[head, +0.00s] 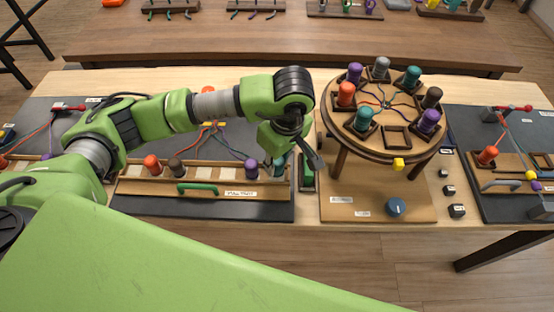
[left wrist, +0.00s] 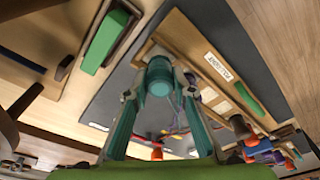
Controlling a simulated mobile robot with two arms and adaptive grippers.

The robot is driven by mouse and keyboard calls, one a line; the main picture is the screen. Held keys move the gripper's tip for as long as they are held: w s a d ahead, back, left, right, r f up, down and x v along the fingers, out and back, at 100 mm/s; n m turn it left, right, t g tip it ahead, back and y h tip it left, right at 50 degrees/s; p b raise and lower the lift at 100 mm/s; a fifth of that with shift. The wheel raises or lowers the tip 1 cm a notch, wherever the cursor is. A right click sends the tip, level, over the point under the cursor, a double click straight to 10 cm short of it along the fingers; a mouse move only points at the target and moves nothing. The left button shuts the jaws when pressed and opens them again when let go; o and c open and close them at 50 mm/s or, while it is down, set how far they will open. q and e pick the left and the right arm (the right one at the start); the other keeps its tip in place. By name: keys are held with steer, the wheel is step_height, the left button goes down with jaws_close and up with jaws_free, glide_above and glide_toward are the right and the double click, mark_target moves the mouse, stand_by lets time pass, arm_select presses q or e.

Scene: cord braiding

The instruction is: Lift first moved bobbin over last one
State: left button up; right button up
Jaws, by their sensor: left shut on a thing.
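My left gripper (head: 283,160) reaches down at the right end of a wooden bobbin rack (head: 136,187). It is shut on a teal bobbin (left wrist: 159,78), seen between both fingers in the left wrist view; in the head view the gripper partly hides this bobbin (head: 278,168). I cannot tell whether the bobbin touches the rack. A purple bobbin (head: 251,169) stands just left of it. An orange bobbin (head: 152,165) and a brown bobbin (head: 177,167) stand at the rack's left part. Pale empty places lie between brown and purple. My right gripper is not in view.
A round braiding stand (head: 345,122) with several bobbins and cords rises right of the gripper. A small green-topped block (head: 307,172) lies between rack and stand. A green handle (head: 197,188) is on the rack's front. Another dark mat (head: 490,205) with bobbins lies far right.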

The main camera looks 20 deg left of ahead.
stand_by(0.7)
arm_select(q)
steer(key=shift+b, duration=0.4)
steer(key=shift+b, duration=0.75)
stand_by(1.0)
steer(key=shift+f+b, duration=0.85)
steer(key=shift+b, duration=0.2)
steer(key=o, duration=1.2)
